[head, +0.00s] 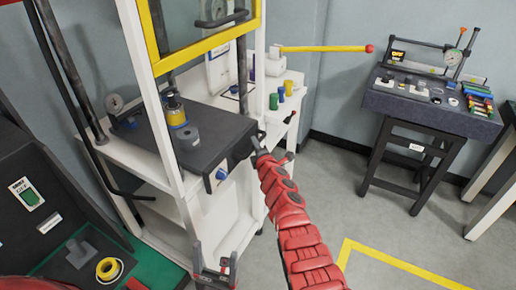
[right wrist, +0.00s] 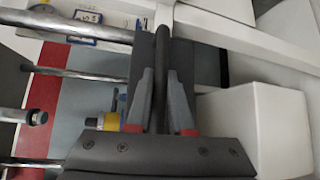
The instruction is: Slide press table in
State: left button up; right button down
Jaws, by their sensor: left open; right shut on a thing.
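The press table (head: 226,136) is a dark grey slab in the white press frame. It stands out past the front post of the frame. A yellow, grey and blue cylinder stack (head: 176,112) and a grey ring (head: 188,137) sit on it. My right gripper (head: 258,146) is at the table's right end. In the right wrist view the right gripper's fingers (right wrist: 161,115) are shut around a dark bar, the table's handle (right wrist: 162,70). My left gripper (head: 214,272) is open and empty, low in front of the press frame, apart from the table.
The white press frame (head: 150,75) has a yellow-edged guard (head: 205,41) above the table. Small coloured cylinders (head: 281,94) and a yellow lever (head: 325,48) are behind. A dark bench (head: 430,111) stands at the right. The grey floor between is clear.

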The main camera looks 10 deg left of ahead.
jog(key=shift+a+r, duration=0.15)
jog(key=shift+a, duration=0.05)
jog(key=c, duration=1.2)
grip_release()
jog(key=shift+c, duration=0.2)
jog(key=o, duration=0.4)
jog(key=shift+a, duration=0.15)
jog(key=shift+o, duration=0.2)
jog(key=p+v, duration=1.4)
jog(key=v, duration=0.3)
jog(key=shift+d+p, duration=0.25)
jog(key=shift+p, duration=0.05)
